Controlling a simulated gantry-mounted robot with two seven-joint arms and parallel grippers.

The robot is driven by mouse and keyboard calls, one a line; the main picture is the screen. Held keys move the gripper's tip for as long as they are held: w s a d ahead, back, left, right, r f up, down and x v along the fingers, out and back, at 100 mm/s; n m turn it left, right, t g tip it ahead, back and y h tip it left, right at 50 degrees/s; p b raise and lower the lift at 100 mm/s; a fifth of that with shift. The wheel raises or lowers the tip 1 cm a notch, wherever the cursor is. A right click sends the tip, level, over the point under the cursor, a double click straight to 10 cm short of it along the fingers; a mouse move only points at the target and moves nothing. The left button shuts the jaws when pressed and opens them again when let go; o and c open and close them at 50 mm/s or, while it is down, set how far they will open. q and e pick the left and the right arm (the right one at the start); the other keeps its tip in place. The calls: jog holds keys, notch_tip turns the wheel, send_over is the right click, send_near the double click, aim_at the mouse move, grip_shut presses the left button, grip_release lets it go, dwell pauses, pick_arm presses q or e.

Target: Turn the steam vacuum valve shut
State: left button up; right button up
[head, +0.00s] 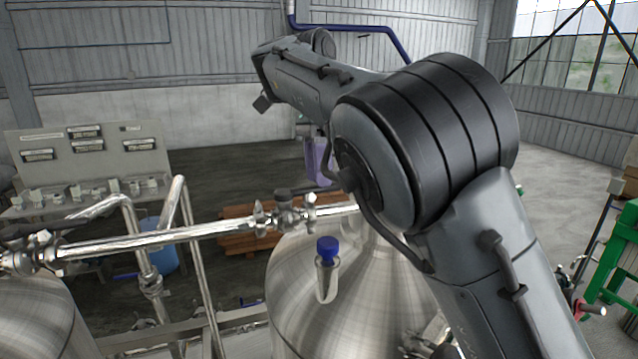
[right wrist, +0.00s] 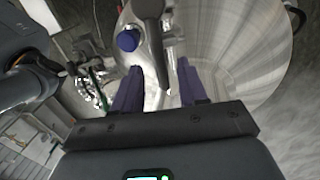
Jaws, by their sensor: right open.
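The steam vacuum valve (head: 288,216) sits on the shiny pipe above the tank's left shoulder in the head view. Its dark grey lever (head: 296,192) lies along the top. In the right wrist view the lever (right wrist: 153,30) points down the picture, its end between my right gripper's fingers (right wrist: 160,88). The purple fingers stand apart, one on each side; I cannot tell whether they touch it. In the head view, purple finger (head: 318,158) shows just behind the valve, partly hidden by my right arm. My left gripper is out of view.
A blue-capped fitting (head: 327,265) stands on the steel tank (head: 290,300) close to the valve. The pipe (head: 170,238) runs left to a second tank (head: 35,310). A control panel (head: 85,145) stands at left, a green frame (head: 615,265) at right.

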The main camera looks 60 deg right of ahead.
jog(key=shift+s+a+f, duration=0.1)
jog(key=shift+f, duration=0.5)
grip_shut()
